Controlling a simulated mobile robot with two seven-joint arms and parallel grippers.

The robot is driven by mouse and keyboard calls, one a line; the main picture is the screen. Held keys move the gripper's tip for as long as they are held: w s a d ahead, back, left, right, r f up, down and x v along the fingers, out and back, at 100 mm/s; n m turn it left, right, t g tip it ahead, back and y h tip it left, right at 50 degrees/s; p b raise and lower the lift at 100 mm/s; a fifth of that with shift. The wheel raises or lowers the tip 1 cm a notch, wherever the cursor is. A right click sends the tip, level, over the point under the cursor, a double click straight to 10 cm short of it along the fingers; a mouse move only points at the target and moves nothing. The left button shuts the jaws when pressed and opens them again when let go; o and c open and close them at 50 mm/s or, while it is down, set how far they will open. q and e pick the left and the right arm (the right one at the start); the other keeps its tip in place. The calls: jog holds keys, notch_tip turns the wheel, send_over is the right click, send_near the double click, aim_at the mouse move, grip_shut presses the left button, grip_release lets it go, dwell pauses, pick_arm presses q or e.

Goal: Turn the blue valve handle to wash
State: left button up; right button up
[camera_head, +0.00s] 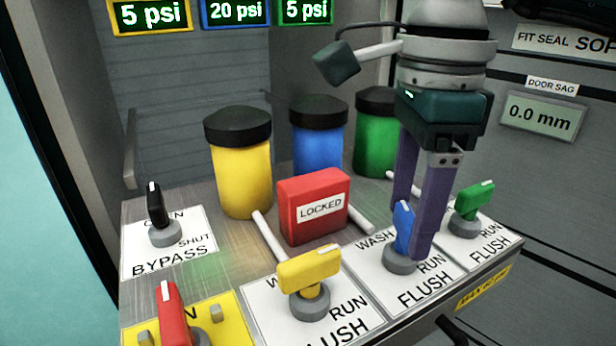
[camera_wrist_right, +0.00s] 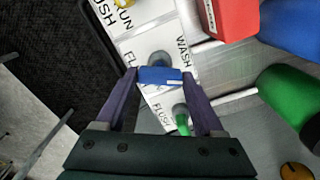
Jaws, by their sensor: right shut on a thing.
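The blue valve handle (camera_head: 403,222) stands on a round grey base on a white plate marked WASH, RUN and FLUSH. My right gripper (camera_head: 409,236) reaches down from above and is shut on this handle, one finger on each side. In the right wrist view the blue handle (camera_wrist_right: 158,76) lies crosswise between the fingertips (camera_wrist_right: 160,79), with its white mark at the right end. The WASH label (camera_head: 375,240) is partly covered by the gripper in the head view. I cannot tell exactly which label the handle points to. My left gripper is not in view.
A yellow handle (camera_head: 310,270) is left of the blue one and a green handle (camera_head: 472,203) close on its right. A red LOCKED block (camera_head: 315,207) stands behind. Black (camera_head: 155,207) and red (camera_head: 171,315) handles are further left. Yellow (camera_head: 240,170), blue and green canisters stand at the back.

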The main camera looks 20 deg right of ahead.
aim_at(410, 217)
jog(key=n+b, duration=0.1)
jog(key=n, duration=0.4)
jog(key=shift+b, duration=0.35)
jog(key=shift+n, duration=0.4)
jog(key=o, duration=1.4)
jog(key=shift+r, duration=0.1)
notch_tip(410, 217, up, 10)
jog(key=p, duration=0.2)
jog(key=shift+p, duration=0.4)
